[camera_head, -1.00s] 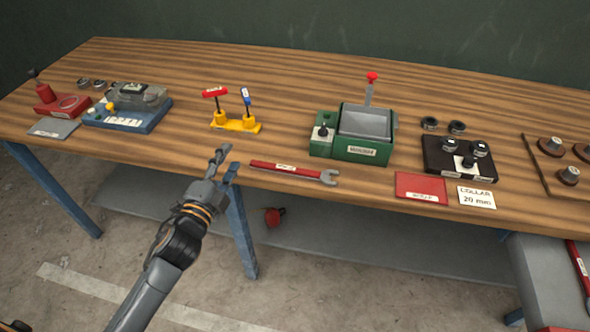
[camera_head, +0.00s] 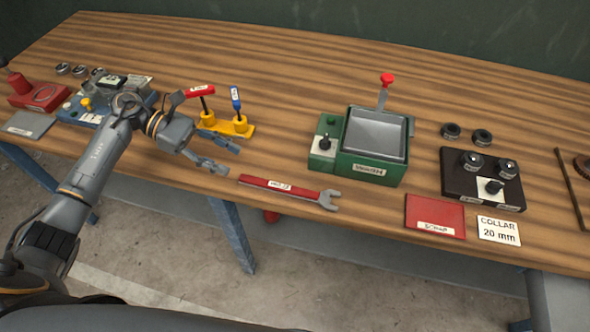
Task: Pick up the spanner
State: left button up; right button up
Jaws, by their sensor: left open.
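The spanner (camera_head: 288,190) has a red labelled handle and a grey open-ended jaw. It lies flat near the front edge of the wooden bench, with its jaw to the right. My left gripper (camera_head: 228,158) is open and empty, over the bench just left of and behind the spanner's handle end. It appears apart from the spanner. My right gripper does not show.
The yellow stand (camera_head: 226,126) with red and blue T-handled tools is close behind my left gripper. The green wash box (camera_head: 360,170) stands behind and right of the spanner. A red scrap mat (camera_head: 434,214), a collar card (camera_head: 498,231) and a black block (camera_head: 482,200) are further right.

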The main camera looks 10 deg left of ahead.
pick_arm(q)
jog(key=p, duration=0.2)
send_near(286, 187)
jog(key=shift+s+d+f, duration=0.15)
jog(key=shift+s+d, duration=0.05)
jog(key=shift+d, duration=0.3)
jog(key=shift+s+d+f, duration=0.15)
jog(key=shift+d+f, duration=0.05)
jog(key=shift+d, duration=0.3)
jog(key=shift+d+f+p, duration=0.25)
jog(key=shift+d+p, duration=0.5)
jog(key=shift+d, duration=0.1)
jog(key=p+x, duration=0.1)
jog(key=x, duration=0.1)
jog(key=p+x, duration=0.1)
jog(key=shift+w+d+f, duration=0.2)
jog(key=shift+d, duration=0.1)
jog(key=shift+d+f, duration=0.15)
jog(key=shift+d, duration=0.1)
jog(key=shift+f, duration=0.1)
jog(key=shift+c, duration=0.5)
jog(key=c, duration=0.7)
grip_shut()
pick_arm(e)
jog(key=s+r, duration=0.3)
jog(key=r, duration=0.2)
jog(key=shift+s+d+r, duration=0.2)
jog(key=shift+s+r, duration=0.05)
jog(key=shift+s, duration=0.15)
